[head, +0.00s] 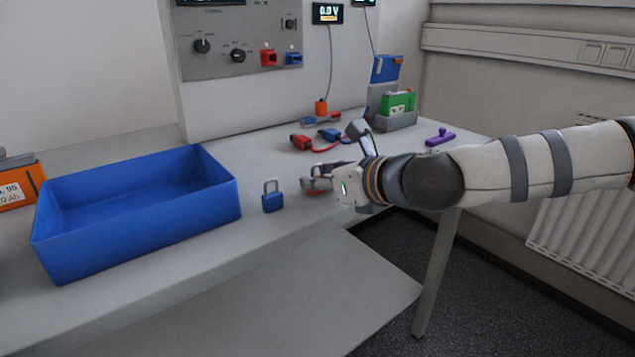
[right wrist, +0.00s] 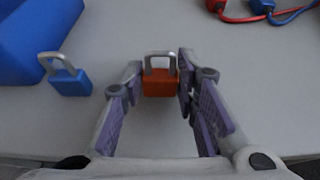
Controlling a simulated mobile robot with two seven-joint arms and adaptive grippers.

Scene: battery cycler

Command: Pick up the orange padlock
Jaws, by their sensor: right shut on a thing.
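The orange padlock (right wrist: 160,83) sits between the fingertips of my right gripper (right wrist: 160,88) in the right wrist view, its grey shackle up. The fingers are closed on its two sides. In the head view my right gripper (head: 318,178) is low over the bench, and its fingers hide most of the padlock. I cannot tell whether the padlock still touches the bench. My left gripper is in neither view.
A blue padlock (head: 273,198) stands left of the gripper, beside a large empty blue bin (head: 215,222). Red and blue cable clips (head: 300,142) lie behind. A purple item (head: 440,138) and a green battery (head: 398,102) are at the back right. The bench's front edge is close.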

